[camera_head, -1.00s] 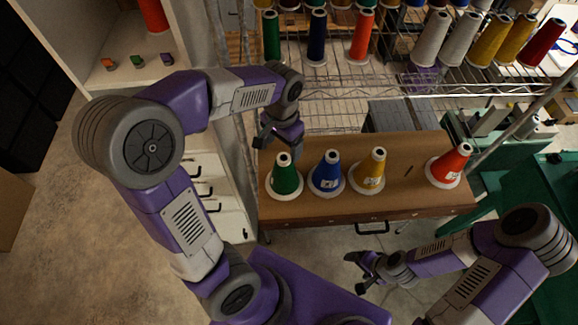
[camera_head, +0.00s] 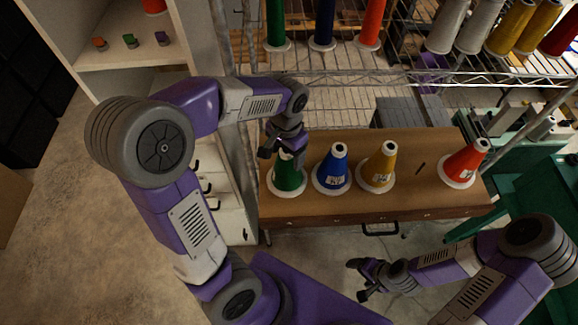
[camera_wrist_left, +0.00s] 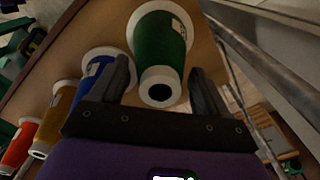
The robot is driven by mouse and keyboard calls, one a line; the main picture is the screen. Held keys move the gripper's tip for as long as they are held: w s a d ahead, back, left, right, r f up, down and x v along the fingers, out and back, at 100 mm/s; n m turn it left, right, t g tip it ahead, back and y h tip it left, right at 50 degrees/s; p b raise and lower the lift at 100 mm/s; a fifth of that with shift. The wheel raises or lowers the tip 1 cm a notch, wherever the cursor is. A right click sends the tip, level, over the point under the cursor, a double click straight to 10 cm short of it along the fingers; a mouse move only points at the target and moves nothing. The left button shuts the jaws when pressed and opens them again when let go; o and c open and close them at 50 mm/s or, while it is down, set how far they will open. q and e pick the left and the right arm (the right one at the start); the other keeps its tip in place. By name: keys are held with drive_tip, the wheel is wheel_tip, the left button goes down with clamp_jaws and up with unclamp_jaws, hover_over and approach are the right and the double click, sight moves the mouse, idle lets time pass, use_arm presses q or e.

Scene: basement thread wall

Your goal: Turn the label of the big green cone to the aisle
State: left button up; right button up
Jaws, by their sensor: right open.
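The big green cone (camera_head: 287,178) stands upright on a white base at the left end of the brown table. No label shows on its side in the head view. In the left wrist view the green cone (camera_wrist_left: 163,40) shows a sliver of white label near its base, at the right edge. My left gripper (camera_head: 278,148) is at the cone's top, hiding part of it. In the left wrist view its fingers (camera_wrist_left: 160,72) are open, one on each side of the cone's narrow end; I cannot tell whether they touch it. My right gripper (camera_head: 357,280) is open and empty before the table.
Blue (camera_head: 333,170), yellow (camera_head: 378,165) and red (camera_head: 464,164) cones stand to the right on the table (camera_head: 415,195), labels showing. The blue cone is close to the green one. A wire rack (camera_head: 350,85) with more cones rises behind; a white cabinet (camera_head: 232,210) is at left.

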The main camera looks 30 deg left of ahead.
use_arm(q)
drive_tip(key=c, duration=0.7)
drive_tip(key=shift+c, duration=0.2)
drive_tip(key=shift+r, duration=0.25)
drive_tip(key=n, duration=0.9)
drive_tip(key=shift+p, duration=0.35)
drive_tip(key=n, duration=0.6)
drive_tip(key=shift+n, duration=0.3)
drive_tip(key=n, duration=0.3)
drive_tip(key=shift+n, duration=0.3)
